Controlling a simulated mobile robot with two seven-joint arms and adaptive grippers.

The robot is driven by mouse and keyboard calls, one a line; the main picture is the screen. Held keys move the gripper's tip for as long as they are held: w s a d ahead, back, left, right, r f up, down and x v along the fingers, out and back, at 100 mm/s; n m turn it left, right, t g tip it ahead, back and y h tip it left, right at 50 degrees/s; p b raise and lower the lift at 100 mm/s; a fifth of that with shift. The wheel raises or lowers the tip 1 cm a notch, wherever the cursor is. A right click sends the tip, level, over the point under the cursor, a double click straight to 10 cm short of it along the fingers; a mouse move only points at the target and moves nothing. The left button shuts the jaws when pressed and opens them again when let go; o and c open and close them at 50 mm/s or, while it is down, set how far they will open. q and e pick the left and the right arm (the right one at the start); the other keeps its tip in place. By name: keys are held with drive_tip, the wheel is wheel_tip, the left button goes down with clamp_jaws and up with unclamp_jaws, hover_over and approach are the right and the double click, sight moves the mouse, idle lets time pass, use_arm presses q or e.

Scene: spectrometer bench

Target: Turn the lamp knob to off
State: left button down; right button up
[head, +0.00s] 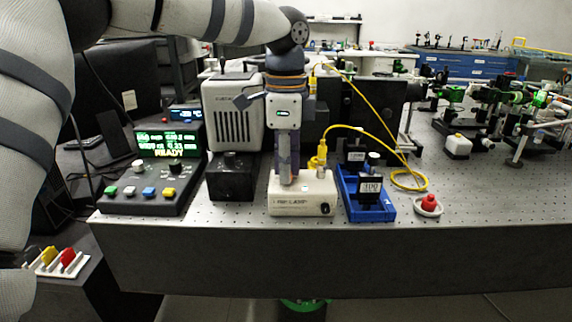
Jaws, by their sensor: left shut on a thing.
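The white lamp box (290,205) stands near the front edge of the bench in the head view. Its small dark knob (325,208) is on the right of the front face, with a pale mark. My left gripper (287,180) points down over the top of the box, to the left of and above the knob. It is shut on a slim grey upright piece (285,172) on the box; my fingers partly hide it. The gripper is apart from the knob. My right gripper is not in view.
A black block (232,178) and a control box with coloured buttons (150,195) stand left. A blue tray (372,208) and a red button (429,202) stand right. A yellow cable (385,125) loops behind. The bench's right front is clear.

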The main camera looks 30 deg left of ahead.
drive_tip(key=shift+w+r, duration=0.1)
use_arm(q)
drive_tip(key=shift+r+n, duration=0.15)
drive_tip(key=shift+n, duration=0.45)
drive_tip(key=shift+n+p, duration=0.4)
drive_tip(key=shift+n, duration=0.4)
drive_tip(key=n, duration=0.3)
drive_tip(key=shift+n, duration=2)
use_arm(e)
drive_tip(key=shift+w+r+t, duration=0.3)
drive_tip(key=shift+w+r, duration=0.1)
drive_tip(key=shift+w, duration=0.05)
use_arm(q)
drive_tip(key=c, duration=1.5)
unclamp_jaws()
drive_tip(key=shift+f, duration=0.2)
